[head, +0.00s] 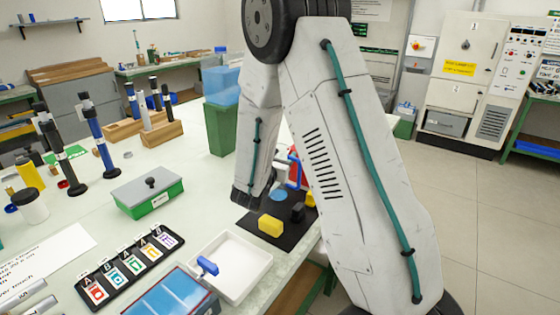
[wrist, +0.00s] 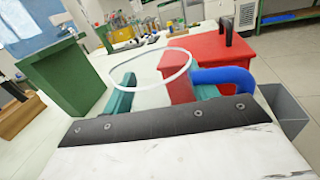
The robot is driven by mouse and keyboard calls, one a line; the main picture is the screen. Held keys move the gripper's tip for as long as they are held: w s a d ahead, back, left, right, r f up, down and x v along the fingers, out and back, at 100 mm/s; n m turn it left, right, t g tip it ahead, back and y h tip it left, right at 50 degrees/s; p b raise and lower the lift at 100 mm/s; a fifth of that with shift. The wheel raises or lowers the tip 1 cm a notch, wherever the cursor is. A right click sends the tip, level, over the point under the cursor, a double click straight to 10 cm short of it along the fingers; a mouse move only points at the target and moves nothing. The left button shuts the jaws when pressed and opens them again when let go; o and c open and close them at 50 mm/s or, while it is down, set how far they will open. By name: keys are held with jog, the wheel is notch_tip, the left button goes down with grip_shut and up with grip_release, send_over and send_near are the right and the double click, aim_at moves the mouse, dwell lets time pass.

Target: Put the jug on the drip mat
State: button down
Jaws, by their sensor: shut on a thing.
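The jug (wrist: 150,51) shows in the wrist view as a pale ring-shaped rim, its body clear or hard to make out. A thick blue handle (wrist: 230,76) curves out on its right and seems to belong to it. My gripper (wrist: 163,92) has its teal fingers either side of the jug and is shut on it. In the head view my arm hides most of the gripper and jug; a bit of blue shows beside it. I cannot tell which is the drip mat.
A yellow block (head: 270,225) sits on the dark mat. A white tray (head: 238,287) with a blue piece stands in front. A green box (head: 149,197) and label board (head: 90,298) lie left. A red box (wrist: 238,50) and green bin (wrist: 62,78) stand beyond the gripper.

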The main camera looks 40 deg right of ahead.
jog(key=shift+f, duration=0.7)
jog(key=shift+c, duration=2.1)
grip_release()
jog(key=shift+f, duration=0.15)
